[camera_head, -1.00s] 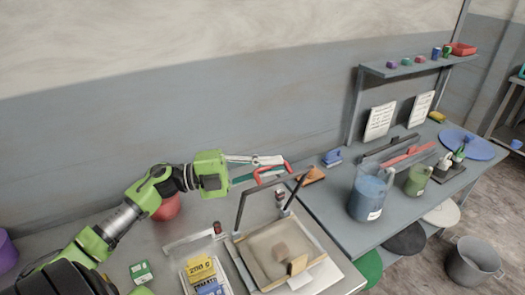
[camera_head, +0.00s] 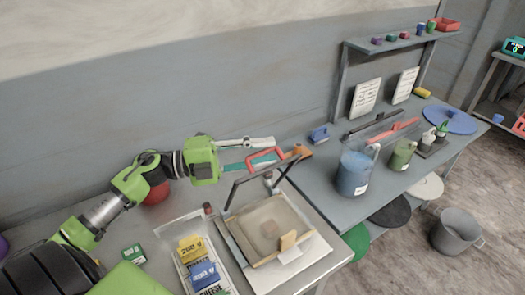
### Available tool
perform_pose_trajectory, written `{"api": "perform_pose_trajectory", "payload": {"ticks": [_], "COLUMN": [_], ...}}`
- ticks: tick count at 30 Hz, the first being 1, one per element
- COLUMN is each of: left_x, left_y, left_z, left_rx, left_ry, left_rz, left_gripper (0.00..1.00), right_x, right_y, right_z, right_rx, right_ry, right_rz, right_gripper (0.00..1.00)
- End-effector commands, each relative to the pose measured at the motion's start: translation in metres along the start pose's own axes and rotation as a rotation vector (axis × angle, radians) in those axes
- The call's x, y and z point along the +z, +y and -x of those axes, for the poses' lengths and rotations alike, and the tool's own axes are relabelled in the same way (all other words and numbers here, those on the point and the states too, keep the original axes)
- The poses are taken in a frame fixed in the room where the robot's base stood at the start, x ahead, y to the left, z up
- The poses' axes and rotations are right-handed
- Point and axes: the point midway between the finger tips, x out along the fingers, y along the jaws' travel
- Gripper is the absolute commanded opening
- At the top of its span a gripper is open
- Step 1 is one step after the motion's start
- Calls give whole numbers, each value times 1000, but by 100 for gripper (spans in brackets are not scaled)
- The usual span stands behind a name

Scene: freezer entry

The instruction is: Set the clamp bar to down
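The clamp bar (camera_head: 266,169) is a dark grey U-shaped bar on a press-like frame (camera_head: 232,240) with a tan board (camera_head: 268,216). It stands raised and tilted over the far side of the frame. My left gripper (camera_head: 272,142) is behind and left of the bar's top, with its grey fingers pointing right. They appear close together, but I cannot tell whether they are open or shut. A red handle (camera_head: 264,162) shows just below the fingertips; I cannot tell whether they touch it. My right gripper is not in view.
A tray (camera_head: 182,262) with yellow and blue packs stands left of the frame. A red round object (camera_head: 157,193) is behind my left arm. On the bench to the right stand a blue jug (camera_head: 354,173) and a green jug (camera_head: 402,155). A bucket (camera_head: 457,232) stands on the floor.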

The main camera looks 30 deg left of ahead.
Motion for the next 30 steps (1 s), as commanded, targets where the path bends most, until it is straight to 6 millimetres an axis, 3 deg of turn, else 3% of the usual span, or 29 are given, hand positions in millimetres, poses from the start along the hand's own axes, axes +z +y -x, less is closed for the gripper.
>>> {"api": "perform_pose_trajectory", "payload": {"ticks": [8,21,30], "left_x": [1,1,0], "left_y": [1,1,0], "left_z": [8,94,120], "left_rx": [1,1,0], "left_ry": [-3,-4,0], "left_rz": [1,3,1], "left_gripper": [25,25,25], "right_x": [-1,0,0], "right_y": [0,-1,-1], "right_z": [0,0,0], "right_rx": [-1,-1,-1], "right_ry": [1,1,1], "right_rz": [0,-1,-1], "right_gripper": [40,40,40]}}
